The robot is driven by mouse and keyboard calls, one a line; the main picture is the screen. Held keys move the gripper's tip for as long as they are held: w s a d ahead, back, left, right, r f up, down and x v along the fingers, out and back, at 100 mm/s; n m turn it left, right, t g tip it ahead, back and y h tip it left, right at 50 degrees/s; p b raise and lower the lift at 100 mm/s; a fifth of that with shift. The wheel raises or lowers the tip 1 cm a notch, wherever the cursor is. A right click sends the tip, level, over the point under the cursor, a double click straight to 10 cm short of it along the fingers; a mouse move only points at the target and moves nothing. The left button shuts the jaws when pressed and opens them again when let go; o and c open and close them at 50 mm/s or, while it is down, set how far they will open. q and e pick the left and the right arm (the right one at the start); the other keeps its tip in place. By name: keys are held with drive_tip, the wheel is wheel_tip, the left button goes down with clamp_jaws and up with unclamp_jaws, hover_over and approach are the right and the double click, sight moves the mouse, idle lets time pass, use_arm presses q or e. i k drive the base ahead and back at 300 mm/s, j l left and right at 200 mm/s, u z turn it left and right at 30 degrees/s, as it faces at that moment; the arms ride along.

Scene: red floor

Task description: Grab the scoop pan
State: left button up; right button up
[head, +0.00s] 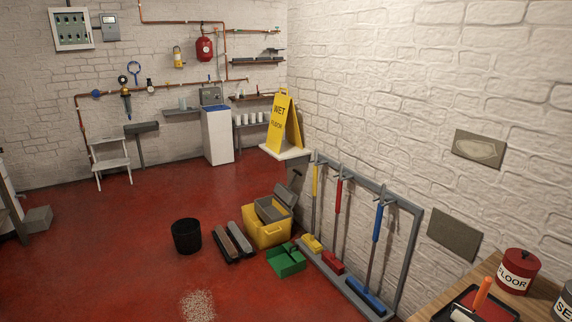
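A green pan-like thing (287,261) lies on the red floor near the middle, in front of the tool rack; it looks like a scoop pan, with a raised inner part. A grey piece with a thin upright handle (287,194) stands at the back of the yellow bucket (268,234); I cannot tell whether it belongs to the bucket or is a separate pan. Neither of my grippers is in view.
A grey rack (410,250) with yellow, red and blue brooms stands close right of the green pan. A black bin (187,236) and grey-black troughs (233,242) stand left. Pale debris (198,305) lies in front. The left floor is largely clear. A wooden table (487,272) is at lower right.

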sight(286, 260)
drive_tip(key=i, duration=2.45)
drive_tip(key=i+z, duration=0.1)
drive_tip(key=i, duration=0.7)
drive_tip(key=i+j+z, duration=0.1)
drive_tip(key=i, duration=0.75)
drive_tip(key=j, duration=0.1)
